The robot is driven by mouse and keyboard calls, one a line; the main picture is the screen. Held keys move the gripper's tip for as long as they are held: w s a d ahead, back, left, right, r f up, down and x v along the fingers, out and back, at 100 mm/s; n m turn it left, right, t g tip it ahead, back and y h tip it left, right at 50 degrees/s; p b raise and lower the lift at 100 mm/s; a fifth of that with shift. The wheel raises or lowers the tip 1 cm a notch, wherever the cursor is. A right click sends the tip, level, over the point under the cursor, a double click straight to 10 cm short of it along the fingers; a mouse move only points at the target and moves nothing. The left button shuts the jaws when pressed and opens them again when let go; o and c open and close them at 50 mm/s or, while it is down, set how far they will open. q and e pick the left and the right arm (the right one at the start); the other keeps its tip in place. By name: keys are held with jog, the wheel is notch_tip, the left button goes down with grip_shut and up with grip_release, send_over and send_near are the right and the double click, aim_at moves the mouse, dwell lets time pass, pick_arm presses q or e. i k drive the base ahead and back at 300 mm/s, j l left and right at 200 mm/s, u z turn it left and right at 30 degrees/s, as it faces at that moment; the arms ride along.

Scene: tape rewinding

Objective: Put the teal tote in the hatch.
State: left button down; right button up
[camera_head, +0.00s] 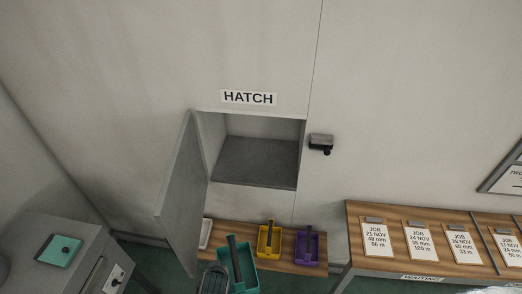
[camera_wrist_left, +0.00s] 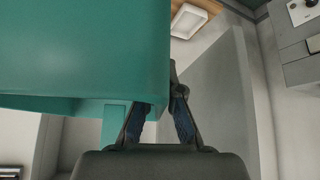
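The teal tote (camera_head: 246,283) is at the bottom of the head view, in front of the wooden shelf, with a dark upright bar in it. It looks larger than the other totes and appears raised. My left gripper (camera_head: 215,277) is at its left side. The hatch (camera_head: 255,160) is an open, empty recess in the wall under a HATCH sign. My right gripper is not in view.
The hatch door (camera_head: 184,190) stands swung open to the left. On the shelf (camera_head: 285,262) below are a white tray (camera_head: 205,233), a yellow tote (camera_head: 269,242) and a purple tote (camera_head: 307,248). A grey cabinet (camera_head: 60,260) stands left; a bench with job cards (camera_head: 378,238) stands right.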

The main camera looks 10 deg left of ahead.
aim_at(263, 159)
jog(key=i+j, duration=0.15)
jog(key=i, duration=1.35)
